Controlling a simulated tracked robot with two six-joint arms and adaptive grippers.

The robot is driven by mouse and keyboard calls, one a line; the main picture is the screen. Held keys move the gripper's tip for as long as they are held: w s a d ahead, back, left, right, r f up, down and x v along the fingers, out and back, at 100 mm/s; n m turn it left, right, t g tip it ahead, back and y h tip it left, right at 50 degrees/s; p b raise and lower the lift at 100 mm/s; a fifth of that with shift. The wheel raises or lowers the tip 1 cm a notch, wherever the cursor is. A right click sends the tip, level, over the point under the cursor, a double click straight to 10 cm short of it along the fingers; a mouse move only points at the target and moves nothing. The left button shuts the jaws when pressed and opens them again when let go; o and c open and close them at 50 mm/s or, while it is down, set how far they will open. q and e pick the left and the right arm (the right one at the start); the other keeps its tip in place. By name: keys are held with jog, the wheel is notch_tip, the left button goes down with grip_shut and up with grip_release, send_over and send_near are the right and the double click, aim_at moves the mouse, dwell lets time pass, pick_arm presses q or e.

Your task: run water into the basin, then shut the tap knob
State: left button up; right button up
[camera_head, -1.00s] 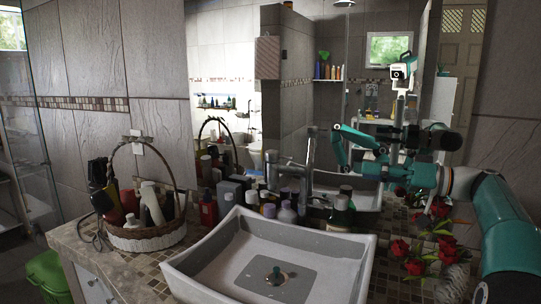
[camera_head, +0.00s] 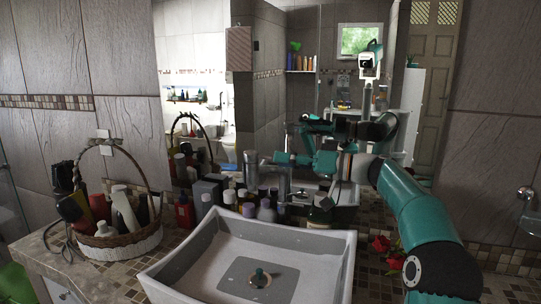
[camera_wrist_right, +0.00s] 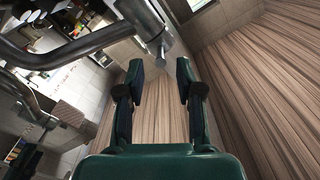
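The white square basin (camera_head: 190,272) stands on the counter in the head view, with a grey floor and a drain plug (camera_head: 260,278). No water stream shows and its floor looks bare. The metal tap (camera_head: 283,187) stands behind the basin, partly covered by my right gripper (camera_head: 281,158), which is at its top. In the right wrist view the tap's metal pipe (camera_wrist_right: 75,48) crosses the upper left. A metal end piece lies just beyond the fingertips. My right gripper (camera_wrist_right: 161,70) is open, with nothing between its fingers. I cannot clearly make out the knob. My left gripper is not in view.
Several bottles (camera_head: 265,212) crowd behind the basin. A wicker basket (camera_head: 125,243) of toiletries stands left. Red roses (camera_head: 382,244) lie right of the basin, under my right arm. A large mirror (camera_head: 270,100) behind the counter reflects the room and me.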

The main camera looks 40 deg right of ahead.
aim_at(271, 159)
jog(key=shift+p+x, duration=0.4)
jog(key=shift+x, duration=1.6)
jog(key=shift+c, duration=0.3)
grip_shut()
